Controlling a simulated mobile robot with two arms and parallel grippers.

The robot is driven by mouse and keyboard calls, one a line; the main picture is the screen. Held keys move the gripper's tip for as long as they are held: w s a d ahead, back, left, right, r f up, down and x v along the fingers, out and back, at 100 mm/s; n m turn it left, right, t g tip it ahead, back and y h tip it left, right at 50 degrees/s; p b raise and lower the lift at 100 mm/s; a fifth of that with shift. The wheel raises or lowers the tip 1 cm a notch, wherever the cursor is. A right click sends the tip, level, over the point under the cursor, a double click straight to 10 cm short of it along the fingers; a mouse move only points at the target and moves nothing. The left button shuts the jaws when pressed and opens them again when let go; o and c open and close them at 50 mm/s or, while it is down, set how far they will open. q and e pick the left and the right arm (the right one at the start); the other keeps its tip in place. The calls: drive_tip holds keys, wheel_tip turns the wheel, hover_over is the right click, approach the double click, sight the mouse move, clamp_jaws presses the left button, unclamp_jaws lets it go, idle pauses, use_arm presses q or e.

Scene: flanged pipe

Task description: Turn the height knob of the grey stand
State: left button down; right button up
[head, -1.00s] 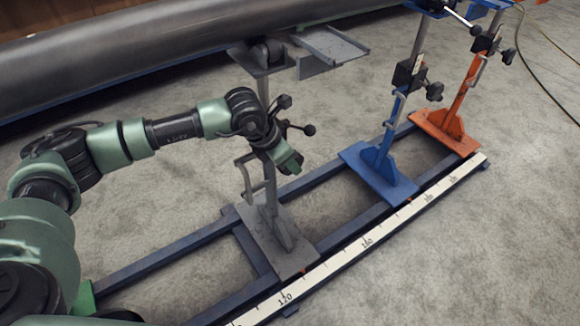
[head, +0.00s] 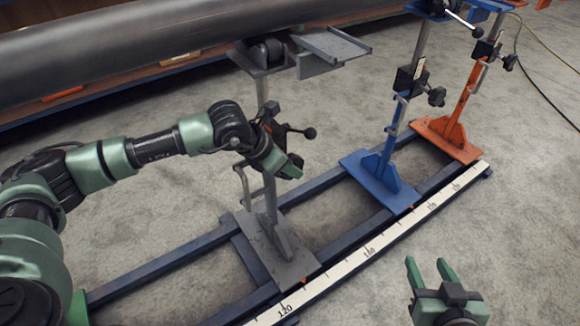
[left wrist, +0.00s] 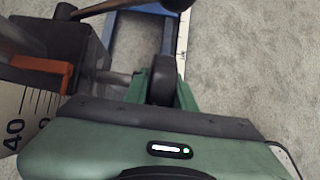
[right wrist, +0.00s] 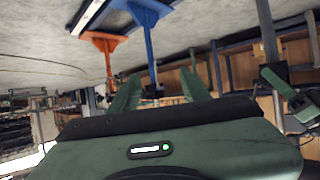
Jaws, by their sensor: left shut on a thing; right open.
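The grey stand (head: 283,270) stands on the blue rail frame, its post rising to a roller head (head: 262,55). My left gripper (head: 289,165) is at the stand's mid-height clamp, beside the post. In the left wrist view its green fingers are shut on a dark round knob (left wrist: 163,80) on a shaft from the dark clamp block (left wrist: 68,45). In the head view my wrist hides this knob. A lever with a black ball (head: 310,133) sticks out just above the gripper. My right gripper (head: 430,272) is open and empty at the lower right, away from the stand.
A blue stand (head: 380,178) and an orange stand (head: 447,138) stand further right on the same rail frame (head: 165,262). A white ruler (head: 365,255) runs along its front. A big grey pipe (head: 130,55) lies behind. Floor at the lower right is clear.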

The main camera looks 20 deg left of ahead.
use_arm(q)
drive_tip(key=c, duration=1.2)
unclamp_jaws()
drive_tip(key=shift+o, duration=0.2)
drive_tip(key=shift+s+r, duration=0.1)
drive_tip(key=shift+r, duration=0.05)
drive_tip(key=p+v, duration=0.1)
drive_tip(key=v, duration=0.6)
drive_tip(key=shift+r+p, duration=0.2)
drive_tip(key=shift+p, duration=0.1)
use_arm(e)
drive_tip(key=s+d+f+g+h, duration=0.1)
drive_tip(key=s+d+f+g, duration=0.1)
drive_tip(key=s+f+g, duration=0.2)
drive_tip(key=shift+s+f, duration=0.65)
drive_tip(key=shift+s, duration=0.1)
use_arm(q)
drive_tip(key=shift+s, duration=0.15)
use_arm(e)
drive_tip(key=shift+d, duration=0.1)
